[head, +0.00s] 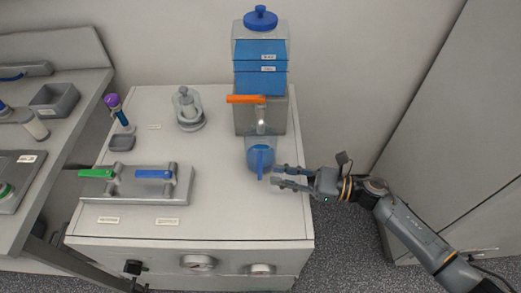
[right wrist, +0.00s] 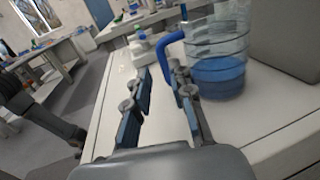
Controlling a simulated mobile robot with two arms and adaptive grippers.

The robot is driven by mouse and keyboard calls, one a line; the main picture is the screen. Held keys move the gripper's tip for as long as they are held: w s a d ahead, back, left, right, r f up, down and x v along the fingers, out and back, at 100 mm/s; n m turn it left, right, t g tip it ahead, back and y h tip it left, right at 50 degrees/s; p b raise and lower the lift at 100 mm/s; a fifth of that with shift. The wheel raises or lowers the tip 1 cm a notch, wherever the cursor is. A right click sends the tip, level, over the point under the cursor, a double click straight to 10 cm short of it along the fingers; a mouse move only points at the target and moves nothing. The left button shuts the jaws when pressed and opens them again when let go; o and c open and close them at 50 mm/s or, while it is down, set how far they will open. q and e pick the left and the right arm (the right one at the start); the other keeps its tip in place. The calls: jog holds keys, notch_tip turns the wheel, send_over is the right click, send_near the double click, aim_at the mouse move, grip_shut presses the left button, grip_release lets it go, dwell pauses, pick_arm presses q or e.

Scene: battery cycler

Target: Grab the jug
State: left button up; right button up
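The jug (head: 257,152) is clear with blue liquid low in it and a blue handle. It stands upright on the cabinet top under the dispenser's tap, in the head view. In the right wrist view the jug (right wrist: 217,70) is at the upper right, its handle toward my fingers. My right gripper (head: 273,176) comes in from the right, beside the jug's front near the handle. I cannot tell whether a finger touches the handle. My left gripper is not in view.
The dispenser (head: 260,65) with blue liquid and an orange lever (head: 246,99) stands behind the jug. A valve block (head: 137,184) with green and blue handles, a glass vessel (head: 188,108) and a purple-capped tube (head: 118,110) stand to the left. The cabinet front right is clear.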

aim_at(260, 179)
jog(key=p+x, duration=0.2)
jog(key=x, duration=0.3)
jog(key=shift+w+a, duration=0.25)
jog(key=shift+a, duration=0.1)
jog(key=shift+a+f, duration=0.15)
jog(key=shift+a, duration=0.05)
grip_shut()
